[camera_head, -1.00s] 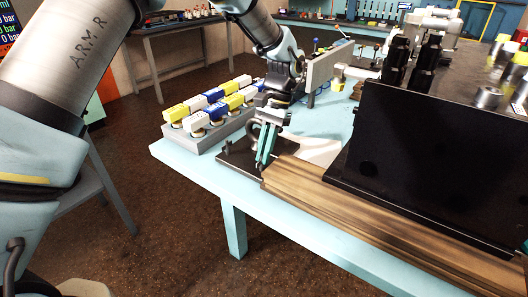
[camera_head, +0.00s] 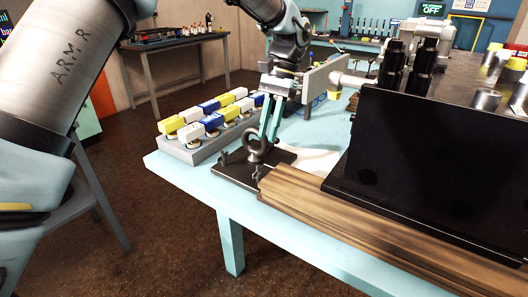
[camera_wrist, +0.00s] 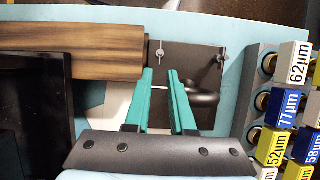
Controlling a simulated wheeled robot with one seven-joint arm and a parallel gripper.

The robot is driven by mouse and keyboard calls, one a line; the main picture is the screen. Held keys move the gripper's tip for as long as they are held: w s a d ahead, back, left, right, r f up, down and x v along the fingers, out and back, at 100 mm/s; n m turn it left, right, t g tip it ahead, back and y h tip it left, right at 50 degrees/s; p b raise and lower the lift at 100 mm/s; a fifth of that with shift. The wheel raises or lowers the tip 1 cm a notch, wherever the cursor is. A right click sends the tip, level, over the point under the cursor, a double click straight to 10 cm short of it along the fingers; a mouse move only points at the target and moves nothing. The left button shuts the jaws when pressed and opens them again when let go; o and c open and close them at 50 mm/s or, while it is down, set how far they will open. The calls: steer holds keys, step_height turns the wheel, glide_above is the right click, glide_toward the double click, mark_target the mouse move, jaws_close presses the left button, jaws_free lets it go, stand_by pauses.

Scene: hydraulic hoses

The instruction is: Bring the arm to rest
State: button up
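My gripper (camera_head: 268,138) hangs fingers-down above the near left corner of the light-blue table (camera_head: 300,245). Its two teal fingers stand apart with nothing between them, as the wrist view (camera_wrist: 160,72) also shows. Under and beside the fingertips is a black plate (camera_head: 232,172) with a dark upright ring (camera_head: 257,148) and small wing-type screws. In the wrist view the ring (camera_wrist: 206,100) lies just right of the right finger, partly hidden by it. I cannot tell whether a finger touches it. My arm is bent, its forearm reaching over the table.
A grey rack (camera_head: 190,152) of white, blue and yellow labelled blocks stands left of my gripper. The floor at front left is clear.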

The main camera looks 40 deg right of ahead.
steer(key=shift+v, duration=1.05)
steer(key=w+a+f+n+h, duration=0.1)
steer(key=w+a+n, duration=0.1)
steer(key=w+a, duration=0.45)
steer(key=w+a+f+n+h, duration=0.1)
steer(key=w+a+n, duration=0.2)
steer(key=a, duration=0.7)
steer(key=w+a+n+h, duration=0.1)
steer(key=w+a+n, duration=0.1)
steer(key=w+a, duration=0.5)
steer(key=s+a+f+n+t, duration=0.1)
steer(key=s+a+f+n, duration=0.1)
steer(key=a, duration=1)
steer(key=s+a+f+n+t+h, duration=0.1)
steer(key=s+a+n, duration=0.4)
steer(key=a, duration=0.7)
steer(key=shift+s+f+t, duration=0.3)
steer(key=shift+s+f, duration=0.15)
steer(key=shift+f, duration=0.05)
